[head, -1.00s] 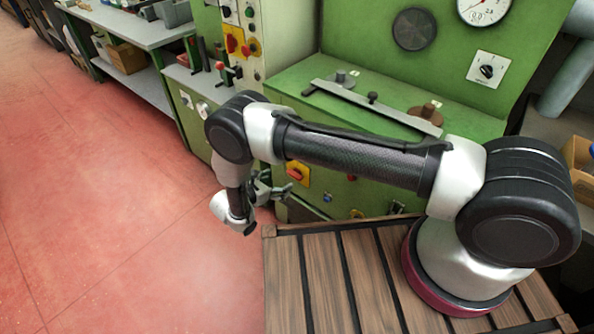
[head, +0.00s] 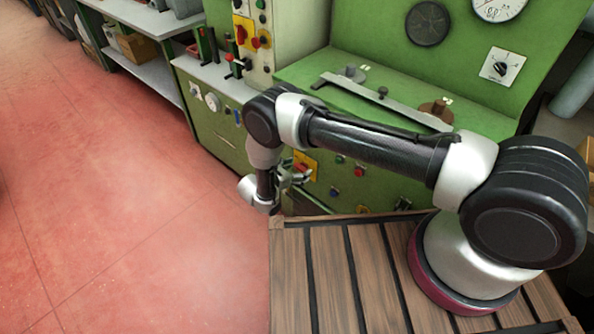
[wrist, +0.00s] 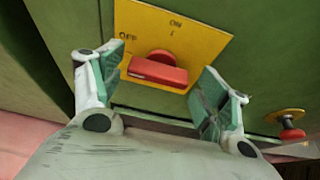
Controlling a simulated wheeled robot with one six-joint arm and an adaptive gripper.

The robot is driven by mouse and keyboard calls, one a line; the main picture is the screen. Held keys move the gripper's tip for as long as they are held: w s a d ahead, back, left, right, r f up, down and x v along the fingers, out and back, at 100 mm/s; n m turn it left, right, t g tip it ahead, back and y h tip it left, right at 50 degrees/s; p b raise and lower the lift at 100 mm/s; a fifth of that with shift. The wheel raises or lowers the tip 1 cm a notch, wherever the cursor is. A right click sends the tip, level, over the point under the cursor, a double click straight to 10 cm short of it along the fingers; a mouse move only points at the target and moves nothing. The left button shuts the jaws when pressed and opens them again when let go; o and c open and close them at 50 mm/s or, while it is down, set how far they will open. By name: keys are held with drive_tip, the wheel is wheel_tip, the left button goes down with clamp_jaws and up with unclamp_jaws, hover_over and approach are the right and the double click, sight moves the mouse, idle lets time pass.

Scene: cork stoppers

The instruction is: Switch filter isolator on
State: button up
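The isolator is a red rotary handle (wrist: 160,72) on a yellow plate (wrist: 205,35) marked OFF and ON, on the green machine front. In the wrist view its bar lies nearly crosswise, tilted slightly down to the right. My gripper (wrist: 160,84) is open, with one green-padded finger to the left of the handle and one to the right. Gaps show between both pads and the handle. In the head view, the yellow plate (head: 311,159) is partly hidden behind my gripper (head: 297,175), and the handle is hard to make out there.
A red push button (wrist: 291,134) sits right of the plate in the wrist view. Other buttons (head: 359,171) line the panel. Another red-and-yellow switch (head: 240,34) is on the upper control box. The slatted wooden top (head: 330,270) is under my arm. Red floor (head: 120,220) lies open left.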

drive_tip(key=c, duration=0.5)
drive_tip(key=shift+c, duration=0.2)
drive_tip(key=shift+m, duration=0.3)
drive_tip(key=shift+s+d+m+t+y, duration=0.2)
drive_tip(key=shift+m+t+y, duration=0.45)
drive_tip(key=shift+m, duration=0.25)
drive_tip(key=m+t, duration=0.1)
drive_tip(key=m+t+y, duration=0.1)
drive_tip(key=m, duration=0.1)
drive_tip(key=shift+s+d+f, duration=0.2)
drive_tip(key=m, duration=0.1)
drive_tip(key=m+t, duration=0.2)
drive_tip(key=shift+s+d+f+m+y, duration=0.15)
drive_tip(key=shift+f+m+y, duration=0.1)
drive_tip(key=shift+m+y, duration=0.15)
drive_tip(key=m+t, duration=0.1)
drive_tip(key=m, duration=0.3)
drive_tip(key=shift+f+t, duration=0.3)
drive_tip(key=shift+t, duration=0.05)
